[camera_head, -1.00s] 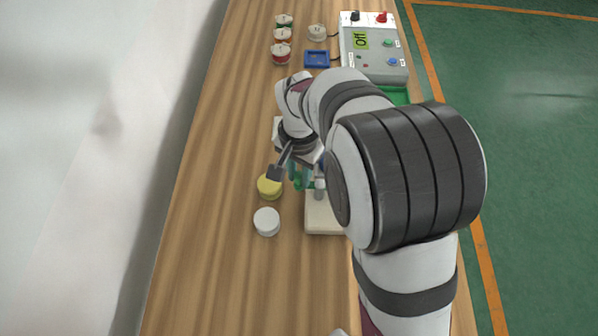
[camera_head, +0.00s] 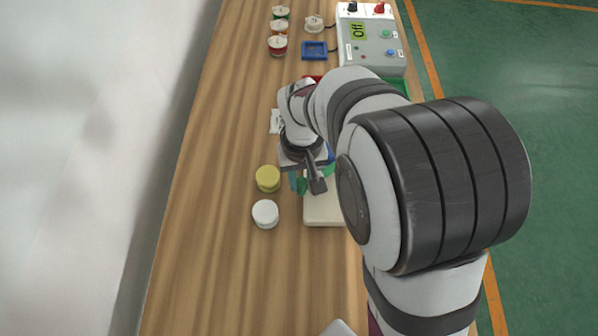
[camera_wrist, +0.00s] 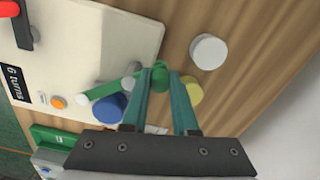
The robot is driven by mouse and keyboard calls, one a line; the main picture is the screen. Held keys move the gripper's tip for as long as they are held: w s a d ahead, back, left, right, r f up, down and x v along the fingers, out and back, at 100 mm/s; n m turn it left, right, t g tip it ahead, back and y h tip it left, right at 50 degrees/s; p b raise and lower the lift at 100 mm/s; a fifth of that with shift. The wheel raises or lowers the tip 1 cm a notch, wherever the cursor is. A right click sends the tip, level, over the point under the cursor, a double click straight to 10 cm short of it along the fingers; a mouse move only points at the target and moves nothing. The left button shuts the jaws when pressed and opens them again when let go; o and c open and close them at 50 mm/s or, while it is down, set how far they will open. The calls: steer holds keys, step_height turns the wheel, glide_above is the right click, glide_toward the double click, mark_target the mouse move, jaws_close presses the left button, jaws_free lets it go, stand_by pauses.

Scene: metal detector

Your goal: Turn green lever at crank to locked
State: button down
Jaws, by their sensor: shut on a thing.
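The green lever (camera_wrist: 105,90) is an arm on the cream crank board (camera_wrist: 75,35), ending in a round green knob (camera_wrist: 160,72). My gripper (camera_wrist: 167,76) has its teal fingers around this knob and is shut on it. In the wrist view, the lever runs left from the knob past a grey peg (camera_wrist: 128,84) and a blue knob (camera_wrist: 110,107). In the head view, my gripper (camera_head: 299,184) is at the left side of the crank board (camera_head: 324,211), which my arm partly covers. No "locked" mark is readable.
A yellow round container (camera_head: 267,178) and a white one (camera_head: 265,213) stand left of the board, close to the fingers. A red-handled lever (camera_wrist: 10,9) and a "6 turns" label (camera_wrist: 14,84) are on the board. A grey control box (camera_head: 371,45) reads "Off" at the back.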

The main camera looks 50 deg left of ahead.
steer(key=n, duration=0.1)
steer(key=d+n, duration=0.1)
steer(key=n, duration=0.1)
steer(key=shift+d, duration=0.15)
steer(key=shift+w+d+n, duration=0.1)
steer(key=shift+d+n, duration=0.2)
steer(key=shift+n, duration=0.6)
steer(key=shift+w+d+n, duration=0.1)
steer(key=shift+d+n, duration=0.2)
steer(key=shift+n, duration=0.6)
steer(key=c, duration=0.7)
jaws_free()
step_height(320, 180, up, 16)
steer(key=shift+f, duration=0.1)
